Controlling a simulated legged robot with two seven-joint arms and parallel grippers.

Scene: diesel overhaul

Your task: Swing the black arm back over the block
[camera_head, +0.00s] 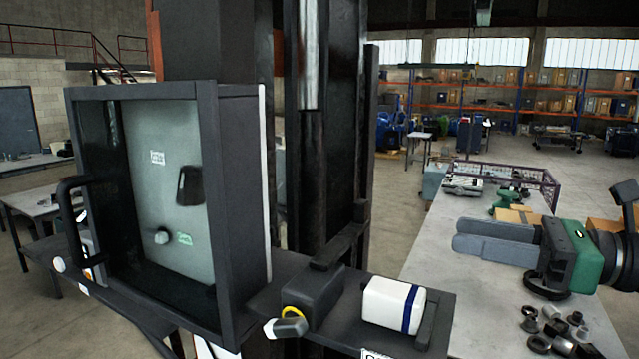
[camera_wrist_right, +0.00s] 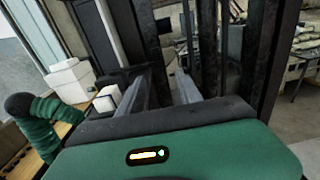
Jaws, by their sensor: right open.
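A dark block (camera_head: 312,297) with a yellow ring and a pale knob (camera_head: 286,327) sits on the black shelf at lower centre. A black arm (camera_head: 342,246) slants up from its top toward the dark column behind. A white block (camera_head: 392,303) with a blue band lies on the shelf to the right, beside a short black bar (camera_head: 432,318). My right gripper (camera_head: 457,235) is open and empty, right of and apart from these, its fingers pointing left. Its two fingers (camera_wrist_right: 160,80) also show apart in the right wrist view. My left gripper is out of view.
An open-fronted black cabinet (camera_head: 233,200) with a grey panel and a side handle (camera_head: 72,230) stands at the left. Tall dark columns (camera_head: 328,130) rise behind the shelf. A grey bench (camera_head: 425,255) with several metal parts lies under my right gripper.

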